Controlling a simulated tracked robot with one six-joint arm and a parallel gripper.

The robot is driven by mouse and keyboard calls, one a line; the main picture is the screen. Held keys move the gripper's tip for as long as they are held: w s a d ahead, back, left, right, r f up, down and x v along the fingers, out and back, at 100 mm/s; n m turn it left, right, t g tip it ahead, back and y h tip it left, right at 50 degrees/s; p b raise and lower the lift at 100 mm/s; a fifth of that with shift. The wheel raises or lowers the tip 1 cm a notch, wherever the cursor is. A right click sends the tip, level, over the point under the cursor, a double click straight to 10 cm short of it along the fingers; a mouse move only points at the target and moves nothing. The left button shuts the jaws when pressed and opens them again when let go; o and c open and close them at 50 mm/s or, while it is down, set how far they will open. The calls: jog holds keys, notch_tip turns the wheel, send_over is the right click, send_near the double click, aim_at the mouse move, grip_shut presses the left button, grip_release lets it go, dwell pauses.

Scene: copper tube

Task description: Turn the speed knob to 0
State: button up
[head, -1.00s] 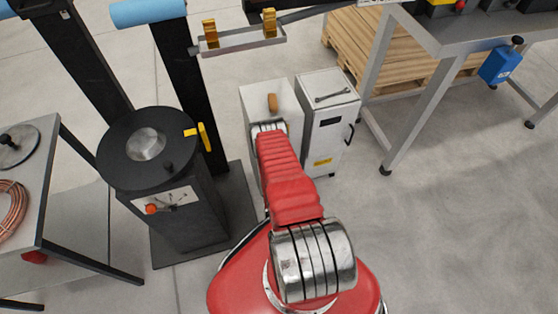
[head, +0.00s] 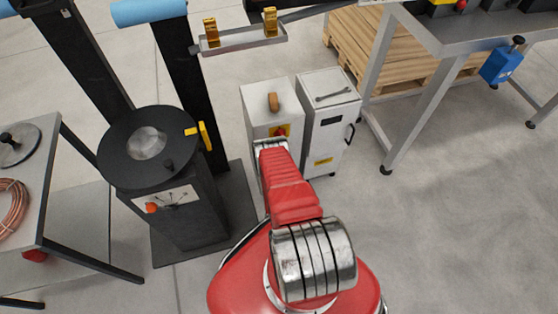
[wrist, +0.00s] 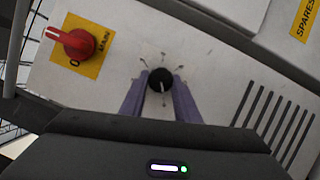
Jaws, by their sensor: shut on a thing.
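The speed knob (wrist: 160,80) is a small round black dial with a light pointer mark, on the pale front panel (wrist: 120,75) in the wrist view. Printed tick marks fan out around its far side. My gripper (wrist: 160,92) has its two purple fingers on either side of the knob, shut on it. The pointer seems to run down the picture between the fingers; the numbers are too small to read. In the head view, the knob and my fingers are hidden behind my red arm, at the front of the pale cabinet (head: 258,105).
A red MAIN switch (wrist: 75,42) on a yellow plate sits left of the knob, close to my gripper. Vent slots (wrist: 275,120) are on the right. A second pale cabinet (head: 328,130) stands close by on the right. A black round-topped machine (head: 165,180) stands left.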

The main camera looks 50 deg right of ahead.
jog(key=shift+a+f, duration=0.1)
jog(key=shift+f, duration=0.05)
jog(key=o, duration=1.1)
jog(key=shift+c, duration=0.2)
jog(key=shift+s, duration=0.1)
jog(key=v, duration=0.7)
jog(key=shift+s+a, duration=0.1)
jog(key=shift+s, duration=0.05)
